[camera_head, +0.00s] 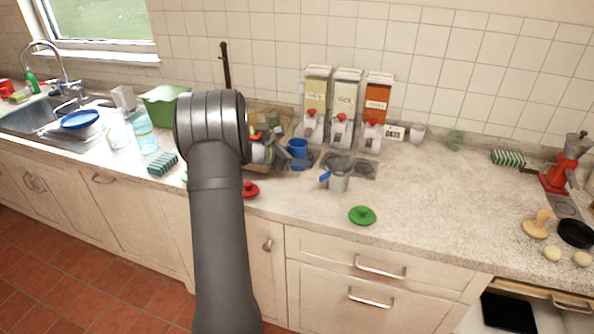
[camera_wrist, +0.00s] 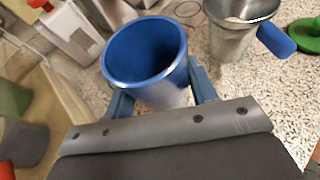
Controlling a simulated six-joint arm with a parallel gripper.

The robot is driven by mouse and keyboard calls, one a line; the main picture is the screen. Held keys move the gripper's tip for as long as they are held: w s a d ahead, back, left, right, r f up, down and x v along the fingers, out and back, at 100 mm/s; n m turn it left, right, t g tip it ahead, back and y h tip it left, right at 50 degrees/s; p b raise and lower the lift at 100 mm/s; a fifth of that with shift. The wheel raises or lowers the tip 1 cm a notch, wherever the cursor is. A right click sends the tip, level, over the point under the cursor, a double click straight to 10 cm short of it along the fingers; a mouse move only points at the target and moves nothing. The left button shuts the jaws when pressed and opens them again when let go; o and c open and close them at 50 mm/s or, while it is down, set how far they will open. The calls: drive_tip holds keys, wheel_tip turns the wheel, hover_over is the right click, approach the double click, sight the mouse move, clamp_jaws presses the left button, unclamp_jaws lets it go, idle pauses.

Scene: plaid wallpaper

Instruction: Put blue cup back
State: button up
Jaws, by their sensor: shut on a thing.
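The blue cup (camera_head: 297,148) is upright on or just above the counter, in front of the left dispenser; whether its base touches is unclear. In the wrist view the cup (camera_wrist: 146,55) is open-topped and looks empty. My gripper (camera_wrist: 160,90) is shut on the cup, with one blue-grey finger on each side of it. In the head view my gripper (camera_head: 278,152) reaches the cup from the left, partly hidden by my arm.
A metal cup with a blue handle (camera_head: 338,176) stands close to the right, on the counter. Three dispensers (camera_head: 342,105) stand behind. A green lid (camera_head: 362,215) and red lid (camera_head: 250,189) lie in front. The counter's right middle (camera_head: 440,190) is clear.

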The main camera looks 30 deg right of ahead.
sight(297, 168)
drive_tip(key=shift+f, duration=2.2)
drive_tip(key=shift+f, duration=0.2)
drive_tip(key=o, duration=1)
drive_tip(key=shift+o, duration=0.2)
drive_tip(key=shift+a+r, duration=0.1)
drive_tip(key=shift+r, duration=0.15)
drive_tip(key=v, duration=1.2)
